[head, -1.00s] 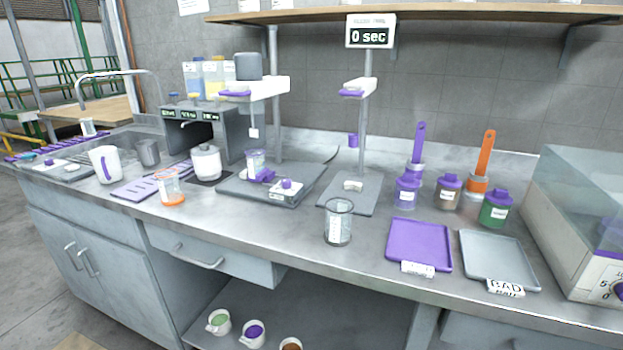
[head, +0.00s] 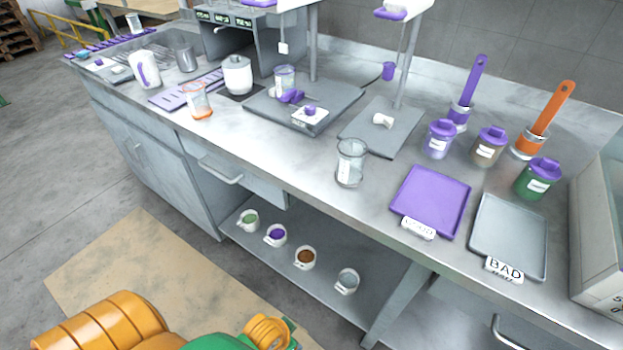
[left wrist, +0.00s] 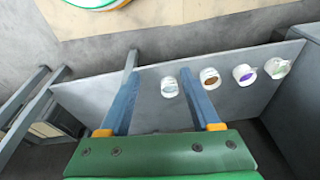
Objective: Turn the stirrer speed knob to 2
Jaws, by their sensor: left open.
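The stirrer (head: 312,118) is a flat grey base on the bench with a small white control block at its front. A purple knob (head: 309,111) sits on top of that block; its setting is too small to read. A clear beaker with a purple piece (head: 285,80) stands behind the block. My right gripper is in neither view.
Small cups (head: 276,234) stand on the lower shelf (head: 325,272). On the bench, a glass beaker (head: 350,163) is right of the stirrer, near a purple tray (head: 431,201) and a grey tray (head: 508,238). Lidded jars (head: 440,139) stand behind. Floor in front is open.

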